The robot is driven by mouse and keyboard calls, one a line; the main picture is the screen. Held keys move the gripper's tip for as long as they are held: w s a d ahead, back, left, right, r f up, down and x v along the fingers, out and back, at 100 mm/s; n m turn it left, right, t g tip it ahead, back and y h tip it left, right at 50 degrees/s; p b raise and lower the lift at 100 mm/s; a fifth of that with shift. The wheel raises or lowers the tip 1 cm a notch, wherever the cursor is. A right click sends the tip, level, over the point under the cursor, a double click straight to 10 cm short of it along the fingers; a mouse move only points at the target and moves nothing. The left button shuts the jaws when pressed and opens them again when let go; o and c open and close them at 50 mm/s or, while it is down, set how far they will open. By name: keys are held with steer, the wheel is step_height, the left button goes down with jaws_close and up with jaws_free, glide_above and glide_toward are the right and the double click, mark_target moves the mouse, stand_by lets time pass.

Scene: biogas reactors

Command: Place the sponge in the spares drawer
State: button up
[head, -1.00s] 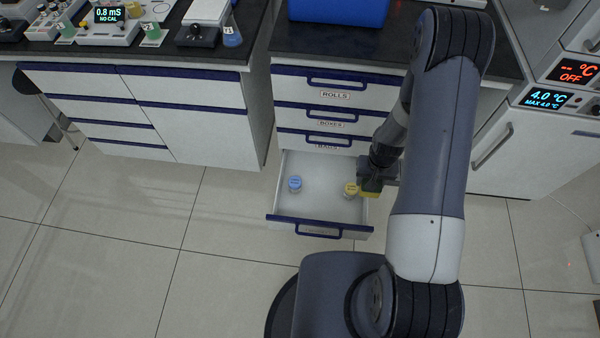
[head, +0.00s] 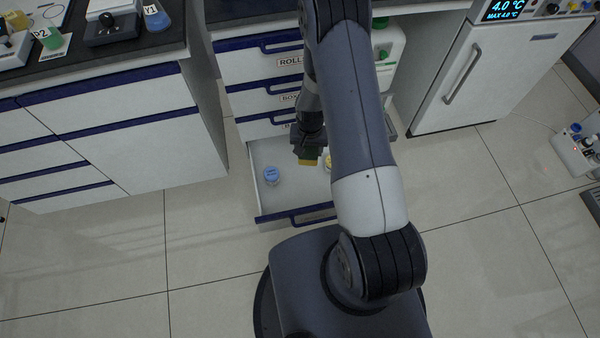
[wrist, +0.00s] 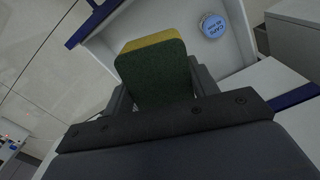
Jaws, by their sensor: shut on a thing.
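My gripper (head: 308,150) is shut on the sponge (head: 307,161), which is yellow with a dark green side. The sponge fills the space between the fingers in the wrist view (wrist: 155,75). In the head view, my gripper and the sponge are over the open bottom drawer (head: 292,217), a white box with a blue front edge. The drawer's own label is not readable. A blue-lidded jar (head: 271,175) stands in the drawer left of the sponge, and it also shows in the wrist view (wrist: 213,27). A yellow-lidded jar (head: 328,162) is right of the sponge, partly hidden by my arm.
Closed drawers, one marked ROLLS (head: 262,65), are above the open drawer. A small fridge (head: 490,75) stands at the right. A bench with a blue-capped vessel (head: 157,18) is at the upper left. The floor at the front is clear.

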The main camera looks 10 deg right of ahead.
mark_target(303, 182)
steer(key=w+f+m+b, duration=0.1)
steer(key=f+b, duration=0.6)
steer(key=f, duration=0.3)
steer(key=w+f+m+b, duration=0.2)
steer(key=f+b, duration=0.6)
steer(key=f, duration=0.3)
steer(key=w+f+m+b, duration=0.2)
steer(key=f+b, duration=0.6)
steer(key=f, duration=0.2)
steer(key=shift+w+a+f, duration=0.1)
steer(key=shift+a+f, duration=0.1)
steer(key=shift+f, duration=0.05)
steer(key=shift+f, duration=0.2)
steer(key=o, duration=0.9)
steer(key=shift+r, duration=0.1)
step_height(303, 182, up, 12)
steer(key=p, duration=0.4)
steer(key=shift+r+p, duration=0.1)
steer(key=shift+p, duration=0.3)
